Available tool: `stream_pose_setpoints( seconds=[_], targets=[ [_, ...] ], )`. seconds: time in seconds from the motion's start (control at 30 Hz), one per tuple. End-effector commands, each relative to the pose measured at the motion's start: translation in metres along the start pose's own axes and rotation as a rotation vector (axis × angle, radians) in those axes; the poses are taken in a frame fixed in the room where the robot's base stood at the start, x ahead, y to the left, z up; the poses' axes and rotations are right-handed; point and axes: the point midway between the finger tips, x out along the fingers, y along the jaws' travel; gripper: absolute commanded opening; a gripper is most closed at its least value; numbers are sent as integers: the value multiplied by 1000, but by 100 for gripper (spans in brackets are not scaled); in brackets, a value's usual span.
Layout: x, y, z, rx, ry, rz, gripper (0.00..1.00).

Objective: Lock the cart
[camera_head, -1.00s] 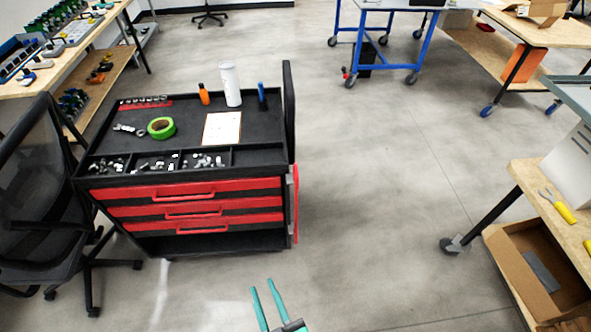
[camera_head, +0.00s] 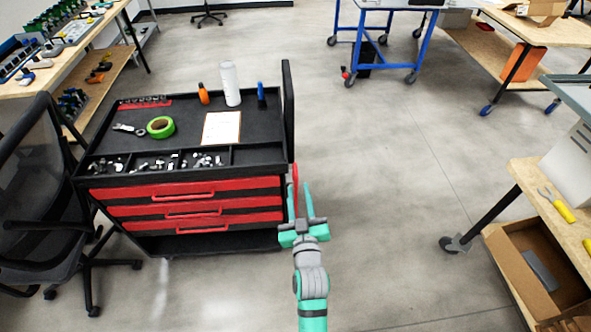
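The cart (camera_head: 262,208) is a black tool cart with red-fronted drawers, left of centre. A narrow red handle (camera_head: 296,174) hangs upright on its right side; its lower part is hidden by my gripper. My gripper (camera_head: 300,188) is at the cart's right front corner, with its teal fingers pointing away from me towards the red handle. The fingers are apart, one on each side of the line of the handle. I cannot tell whether either finger touches it. All drawers look closed.
The cart top carries green tape (camera_head: 160,127), a white bottle (camera_head: 230,84), an orange bottle (camera_head: 203,94) and paper (camera_head: 221,128). A black office chair (camera_head: 45,190) stands close at the left. A workbench (camera_head: 555,205) is at the right. The floor between is clear.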

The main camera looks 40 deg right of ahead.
Motion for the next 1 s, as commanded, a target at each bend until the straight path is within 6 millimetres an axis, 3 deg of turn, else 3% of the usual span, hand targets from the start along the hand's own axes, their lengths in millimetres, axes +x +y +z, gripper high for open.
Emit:
stream_pose_setpoints(
  seconds=[0.5,0.7,1.0],
  targets=[
    [78,0,0,0,0,0,28],
    [92,-3,0,0,0,-4,28],
    [95,-3,-1,0,1,-4,28]
  ],
)
